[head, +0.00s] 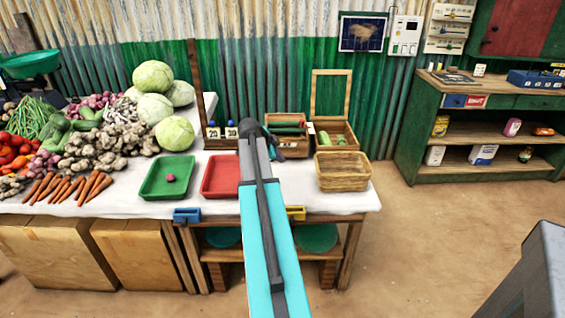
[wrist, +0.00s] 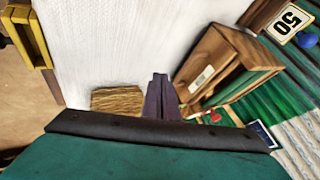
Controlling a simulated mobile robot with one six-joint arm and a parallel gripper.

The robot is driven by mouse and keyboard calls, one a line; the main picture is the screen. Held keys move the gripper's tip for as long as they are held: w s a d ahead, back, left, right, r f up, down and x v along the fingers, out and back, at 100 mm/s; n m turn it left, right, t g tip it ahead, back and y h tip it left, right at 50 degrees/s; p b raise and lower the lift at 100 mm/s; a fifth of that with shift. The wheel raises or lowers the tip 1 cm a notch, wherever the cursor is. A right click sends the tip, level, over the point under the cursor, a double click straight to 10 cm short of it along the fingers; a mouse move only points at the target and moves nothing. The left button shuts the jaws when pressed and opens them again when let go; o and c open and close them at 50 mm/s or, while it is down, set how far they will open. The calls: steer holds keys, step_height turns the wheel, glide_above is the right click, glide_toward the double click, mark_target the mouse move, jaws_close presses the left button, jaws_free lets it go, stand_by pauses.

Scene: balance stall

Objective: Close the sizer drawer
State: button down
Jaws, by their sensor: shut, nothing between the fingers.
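A small wooden box with a pale label (head: 292,144), which looks like the sizer, stands on the white-covered table just right of my arm's end. In the wrist view, the wooden box (wrist: 228,48) shows its label and a green interior at the right. I cannot tell clearly how far its drawer sticks out. My gripper (wrist: 160,80) is shut and empty, with its dark fingers together left of the box and apparently apart from it. In the head view my arm hides the fingers and part of the table.
A wicker basket (head: 343,176) stands at the table's right front. A second wooden box with an upright lid (head: 331,95) stands behind it. Red (head: 220,180) and green (head: 163,192) trays lie left of my arm. A yellow bin (head: 296,213) hangs at the front edge.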

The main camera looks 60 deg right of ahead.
steer(key=shift+v, duration=1.95)
